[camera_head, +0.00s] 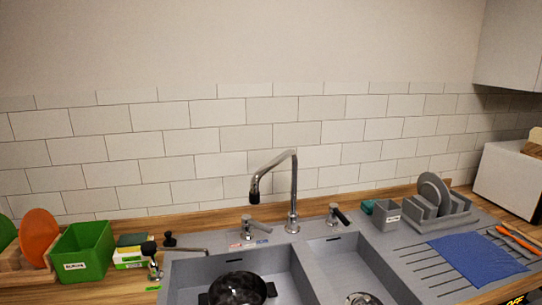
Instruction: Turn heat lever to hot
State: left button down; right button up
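A chrome faucet (293,195) stands behind the sink, its spout bent to the left. A chrome lever (253,226) stands left of the faucet, beside small red and blue marks (246,243) on the sink deck; it looks like the heat lever. Its exact angle relative to the marks is hard to tell. A second lever (338,216) with a dark handle stands right of the faucet. Neither of my grippers is in view, and nothing visibly touches the levers.
A dark pot (238,290) sits in the left basin. A green bin (84,251) and orange plate (39,238) stand left. A grey cup (386,215), a dish rack (445,221) with plates, and a blue cloth (476,259) are right. Space above the sink is clear.

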aim_at(246, 219)
jog(key=i+l+u, duration=0.15)
jog(key=u, duration=0.3)
jog(key=i+l+u, duration=0.1)
jog(key=l+u, duration=0.15)
jog(key=u, duration=0.25)
